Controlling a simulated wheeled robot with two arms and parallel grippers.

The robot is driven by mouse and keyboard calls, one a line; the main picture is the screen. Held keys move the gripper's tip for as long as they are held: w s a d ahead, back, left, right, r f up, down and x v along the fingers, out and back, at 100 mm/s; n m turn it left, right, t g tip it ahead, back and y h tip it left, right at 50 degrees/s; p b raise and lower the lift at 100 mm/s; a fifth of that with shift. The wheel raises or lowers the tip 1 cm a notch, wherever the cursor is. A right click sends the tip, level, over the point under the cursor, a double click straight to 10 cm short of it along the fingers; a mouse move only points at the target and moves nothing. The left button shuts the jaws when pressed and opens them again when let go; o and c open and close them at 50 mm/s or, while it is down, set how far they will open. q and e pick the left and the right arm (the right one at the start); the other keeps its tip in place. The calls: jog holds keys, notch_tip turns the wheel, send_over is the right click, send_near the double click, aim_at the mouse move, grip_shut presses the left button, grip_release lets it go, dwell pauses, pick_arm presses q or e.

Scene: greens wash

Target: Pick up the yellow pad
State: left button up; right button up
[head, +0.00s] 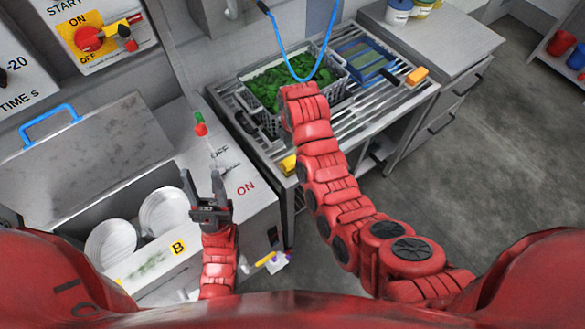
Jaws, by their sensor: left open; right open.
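A yellow block that looks like the pad (287,164) sits at the front left edge of the slatted metal counter, beside my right arm, which may cover part of it. My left gripper (207,190) is open and empty. It points up over the grey machine top, left of the yellow block and apart from it. My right arm reaches over the slatted counter and its wrist ends in front of the crate of greens. The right gripper's jaws are hidden behind the wrist.
A grey crate of green leaves (246,89) stands on the slatted counter (375,104), with a blue tray (362,56) and an orange block (417,75) to its right. White plates (110,243) lie at left. A blue hose loop (333,38) hangs above. Floor at right is clear.

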aim_at(292, 159)
jog(key=shift+f, duration=0.45)
jog(key=shift+f+p, duration=0.3)
jog(key=shift+p, duration=0.35)
jog(key=f, duration=0.1)
jog(key=f+p, duration=0.1)
jog(key=shift+w+a+f, duration=0.15)
jog(key=shift+a+f, duration=0.15)
jog(key=shift+f+p, duration=0.4)
jog(key=shift+f, duration=0.6)
jog(key=c, duration=1)
jog(key=shift+r, duration=0.15)
